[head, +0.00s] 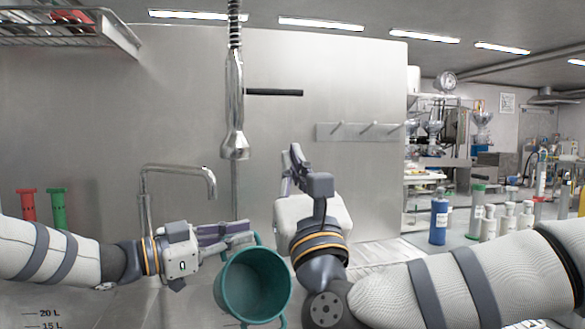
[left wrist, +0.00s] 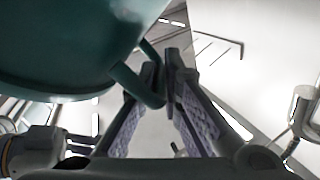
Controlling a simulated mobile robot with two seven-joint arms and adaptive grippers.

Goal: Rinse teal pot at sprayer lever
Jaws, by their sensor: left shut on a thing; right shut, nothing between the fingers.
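The teal pot (head: 253,285) is in the lower middle of the head view, its open mouth facing my head camera and its inside looking empty. My left gripper (head: 248,233) is shut on the pot's handle (left wrist: 138,84) at the upper left of its rim. The pot (left wrist: 70,45) fills the upper left of the left wrist view. The metal sprayer (head: 235,110) hangs above the pot, with its nozzle well clear of it. Its black lever (head: 275,92) sticks out to the right. My right gripper (head: 293,162) is shut and empty, pointing up, below and right of the lever.
A curved metal faucet (head: 185,170) stands behind my left gripper. Red (head: 28,205) and green (head: 57,208) cylinders stand at the far left. A wire shelf (head: 60,30) hangs upper left. A peg rack (head: 360,131) is on the steel wall. Bottles (head: 439,220) stand at right.

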